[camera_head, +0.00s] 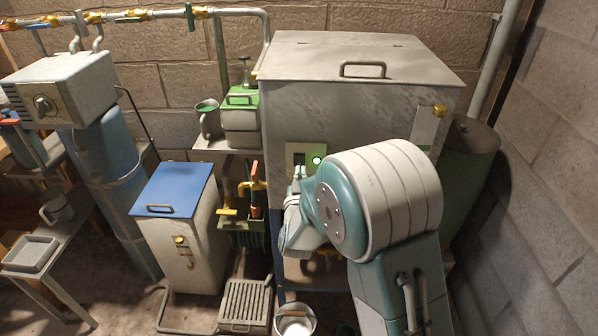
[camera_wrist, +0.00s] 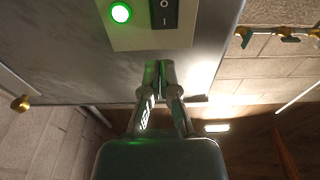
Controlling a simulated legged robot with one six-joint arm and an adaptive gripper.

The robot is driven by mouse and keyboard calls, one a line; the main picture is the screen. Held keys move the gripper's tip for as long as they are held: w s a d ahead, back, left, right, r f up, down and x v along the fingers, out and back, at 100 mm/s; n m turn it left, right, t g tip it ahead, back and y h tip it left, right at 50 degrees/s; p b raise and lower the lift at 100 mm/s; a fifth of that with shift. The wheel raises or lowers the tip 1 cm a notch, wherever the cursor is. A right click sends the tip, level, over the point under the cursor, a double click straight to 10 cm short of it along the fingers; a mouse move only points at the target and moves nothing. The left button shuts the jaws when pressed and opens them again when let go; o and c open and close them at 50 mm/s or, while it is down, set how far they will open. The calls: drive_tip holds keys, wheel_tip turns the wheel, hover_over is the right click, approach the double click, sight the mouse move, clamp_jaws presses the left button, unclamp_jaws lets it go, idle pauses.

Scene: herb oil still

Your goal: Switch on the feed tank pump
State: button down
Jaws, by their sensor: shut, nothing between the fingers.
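A pale switch plate (camera_head: 293,149) is on the front of a large grey metal tank (camera_head: 350,110) with a handled lid. The plate carries a black rocker switch (camera_wrist: 164,13) marked with a circle and a line, and a round green lamp (camera_wrist: 121,12) that is lit. The lamp also shows bright in the head view (camera_head: 317,160). My gripper (camera_wrist: 159,66) is shut and empty, its fingertips together close to the tank front, just past the plate's edge in the wrist view. In the head view my gripper (camera_head: 299,172) covers part of the switch. I cannot tell which side of the rocker is pressed.
A white box with a blue lid (camera_head: 175,188) and a green canister (camera_head: 240,118) stand left of the tank. A green barrel (camera_head: 468,165) and block wall bound the right side.

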drive_tip(key=s+r, duration=0.1)
drive_tip(key=s, duration=0.7)
drive_tip(key=shift+s, duration=0.15)
